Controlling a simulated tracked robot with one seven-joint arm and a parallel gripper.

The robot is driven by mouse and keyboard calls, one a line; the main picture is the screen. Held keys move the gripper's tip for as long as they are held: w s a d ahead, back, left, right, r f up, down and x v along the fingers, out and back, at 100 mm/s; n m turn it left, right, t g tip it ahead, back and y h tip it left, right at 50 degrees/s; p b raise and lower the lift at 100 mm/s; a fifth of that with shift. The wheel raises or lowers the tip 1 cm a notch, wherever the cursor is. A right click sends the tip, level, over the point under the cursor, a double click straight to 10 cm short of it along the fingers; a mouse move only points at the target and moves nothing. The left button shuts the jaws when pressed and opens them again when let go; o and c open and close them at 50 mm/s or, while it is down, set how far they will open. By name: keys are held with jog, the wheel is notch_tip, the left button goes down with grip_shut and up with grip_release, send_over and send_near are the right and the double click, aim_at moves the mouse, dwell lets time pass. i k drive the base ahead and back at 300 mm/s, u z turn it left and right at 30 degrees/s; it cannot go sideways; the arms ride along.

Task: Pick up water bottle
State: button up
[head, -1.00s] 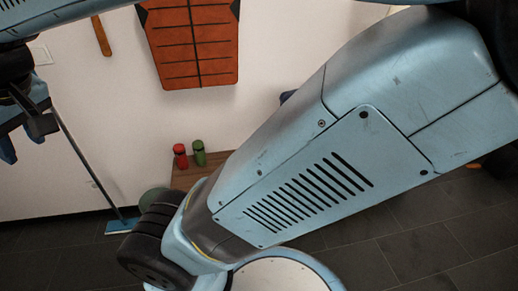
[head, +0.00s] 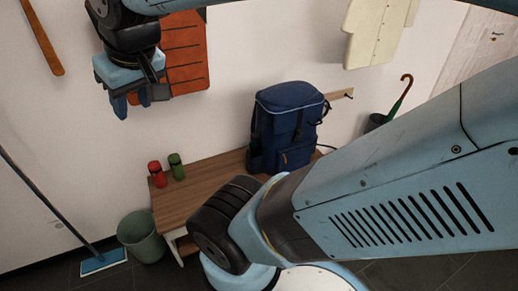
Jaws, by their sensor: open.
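Two small bottle-like containers stand upright near the left end of a wooden bench (head: 190,200): a red one (head: 157,175) with a dark band and a green one (head: 177,167) just to its right. Which of them is the water bottle I cannot tell. My gripper (head: 132,104) is at the upper left, well above and to the left of both containers. Its fingers point down, apart and empty.
A blue backpack (head: 285,128) sits on the bench to the right. A grey-green bin (head: 141,237) and a blue floor mop (head: 104,262) stand left of the bench. My own arm link hides the bench's right part. The bench between containers and backpack looks clear.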

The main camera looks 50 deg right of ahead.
aim_at(255, 149)
jog(key=z, duration=0.85)
jog(key=i, duration=0.65)
jog(key=z, duration=0.05)
jog(key=k, duration=0.6)
jog(key=z, duration=0.25)
jog(key=i, duration=0.55)
jog(key=u, duration=0.25)
jog(key=k, duration=0.45)
jog(key=z, duration=0.05)
